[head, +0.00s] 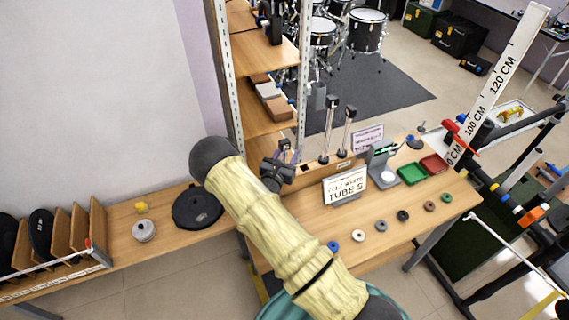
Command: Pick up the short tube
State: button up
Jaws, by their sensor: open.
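A wooden rack (322,172) stands at the back of the wooden table, behind a sign (345,187) that reads "TUBES". Two taller tubes (326,135) with dark tops stand upright in it. A shorter tube top (284,145) shows at the rack's left end, just above my gripper. My dark gripper (278,172) is open at the rack's left end, and its fingers are small and hard to make out. It hides the lower part of the short tube. I cannot tell whether the fingers are around the tube or in front of it.
Several small rings (403,215) lie in a row along the table front. A green tray (412,174), a red tray (434,164) and a grey stand (382,168) are at the right. A shelf post (303,75) rises behind the rack. A black disc (197,207) lies on the left bench.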

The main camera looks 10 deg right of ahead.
jog(key=shift+c, duration=0.2)
grip_shut()
jog(key=shift+r, duration=0.15)
notch_tip(320, 180, up, 18)
jog(key=b, duration=0.2)
jog(key=shift+b, duration=0.4)
dwell(1.0)
